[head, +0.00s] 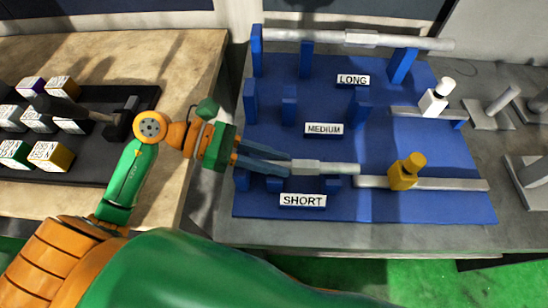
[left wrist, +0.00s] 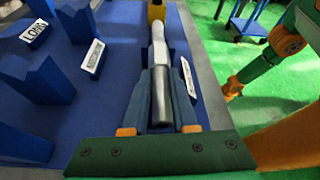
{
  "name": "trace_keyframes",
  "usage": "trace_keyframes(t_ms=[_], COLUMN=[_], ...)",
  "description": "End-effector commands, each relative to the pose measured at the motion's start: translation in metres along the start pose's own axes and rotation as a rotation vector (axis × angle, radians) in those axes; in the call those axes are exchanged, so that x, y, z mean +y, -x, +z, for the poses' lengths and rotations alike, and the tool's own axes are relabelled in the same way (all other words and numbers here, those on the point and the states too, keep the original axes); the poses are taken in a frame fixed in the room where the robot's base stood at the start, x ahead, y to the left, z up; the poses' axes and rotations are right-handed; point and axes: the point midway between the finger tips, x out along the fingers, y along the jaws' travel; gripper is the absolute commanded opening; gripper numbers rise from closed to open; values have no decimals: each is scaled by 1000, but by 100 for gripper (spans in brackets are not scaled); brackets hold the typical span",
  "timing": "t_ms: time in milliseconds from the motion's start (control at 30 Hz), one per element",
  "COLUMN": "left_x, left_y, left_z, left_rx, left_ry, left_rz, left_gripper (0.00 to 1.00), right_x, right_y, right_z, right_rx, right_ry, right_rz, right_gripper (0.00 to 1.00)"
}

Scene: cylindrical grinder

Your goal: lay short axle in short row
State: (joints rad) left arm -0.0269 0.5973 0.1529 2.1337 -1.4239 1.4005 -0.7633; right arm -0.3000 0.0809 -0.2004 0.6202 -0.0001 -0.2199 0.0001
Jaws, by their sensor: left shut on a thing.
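The short axle (head: 342,168), a grey stepped bar, is in my left gripper (head: 288,165). The fingers are shut on it, and it points right over the short row. In the left wrist view the axle (left wrist: 180,95) lies between the two blue fingers (left wrist: 160,108). The blue supports of the short row (head: 332,182) stand just below, behind the white SHORT label (head: 303,200). I cannot tell whether the axle touches them. My right gripper is not in view.
A long axle (head: 360,40) lies across the LONG row at the back. The MEDIUM row (head: 289,103) is empty. A yellow piece (head: 405,172) on a grey rail (head: 450,184) stands right of the axle. A black tray (head: 90,170) with several boxes is at left.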

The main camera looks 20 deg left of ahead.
Motion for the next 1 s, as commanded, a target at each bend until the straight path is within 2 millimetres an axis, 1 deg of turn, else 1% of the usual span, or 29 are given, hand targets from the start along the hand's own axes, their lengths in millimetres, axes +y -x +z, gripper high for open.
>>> trace_keyframes(t_ms=[233, 333, 367, 400, 433, 467, 1000], left_x=[1, 1, 1, 1, 1, 1, 2], left_y=[-2, -2, -2, -2, -2, -2, -2], left_z=[-5, -5, -6, -6, -6, -7, -8], left_rx=[-2, -1, 2, 3, 4, 4, 7], left_ry=[0, 1, 2, 3, 3, 3, 5], left_rz=[0, 0, -1, -1, -1, -1, 2], left_gripper=[0, 0, 32, 42, 51, 56, 56], right_x=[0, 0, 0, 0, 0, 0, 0], right_y=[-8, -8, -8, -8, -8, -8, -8], right_z=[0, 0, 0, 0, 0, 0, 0], right_rx=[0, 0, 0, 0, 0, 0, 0], right_ry=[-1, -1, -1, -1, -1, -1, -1], right_rz=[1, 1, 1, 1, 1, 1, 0], right_gripper=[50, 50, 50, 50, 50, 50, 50])
